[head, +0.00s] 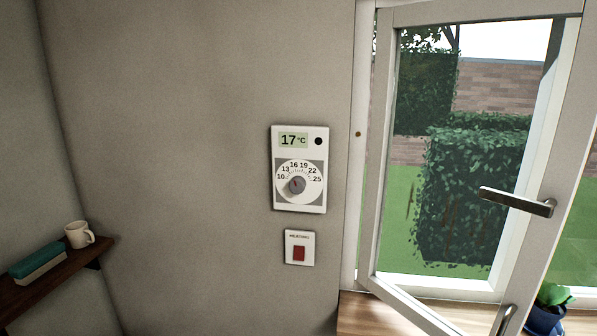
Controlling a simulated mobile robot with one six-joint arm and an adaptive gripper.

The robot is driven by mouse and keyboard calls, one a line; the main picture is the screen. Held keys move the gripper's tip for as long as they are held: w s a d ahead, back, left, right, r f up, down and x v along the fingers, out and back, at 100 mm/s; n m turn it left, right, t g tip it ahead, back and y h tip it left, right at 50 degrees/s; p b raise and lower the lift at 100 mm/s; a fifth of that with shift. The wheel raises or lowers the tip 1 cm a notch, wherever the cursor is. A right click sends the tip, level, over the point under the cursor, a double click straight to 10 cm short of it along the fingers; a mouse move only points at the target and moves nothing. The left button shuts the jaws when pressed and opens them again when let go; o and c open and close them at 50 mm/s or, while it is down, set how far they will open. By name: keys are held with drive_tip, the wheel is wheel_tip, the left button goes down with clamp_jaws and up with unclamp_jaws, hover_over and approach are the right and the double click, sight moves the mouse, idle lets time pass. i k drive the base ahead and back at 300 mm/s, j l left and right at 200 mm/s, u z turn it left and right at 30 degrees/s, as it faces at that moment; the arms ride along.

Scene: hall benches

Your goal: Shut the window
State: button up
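The window sash (384,150) is white-framed and glazed. It stands ajar, swung into the room, with its left side by the window frame (353,170) and its lower rail slanting down and right towards me. A grey metal handle (518,201) sits on the sash's right side, with its lever lying nearly level and pointing left. The sash's right and lower edges run partly out of the picture. My gripper is not in view.
A thermostat (299,169) reading 17 °C and a red heating switch (299,248) are on the wall left of the window. A wooden sill (365,315) holds a blue plant pot (544,321). A curved metal piece (504,320) shows below. A shelf (50,283) with a mug (79,235) is at left.

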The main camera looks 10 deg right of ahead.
sight(576, 131)
drive_tip(key=l+z, duration=0.2)
drive_tip(key=z, duration=0.55)
drive_tip(key=k, duration=0.05)
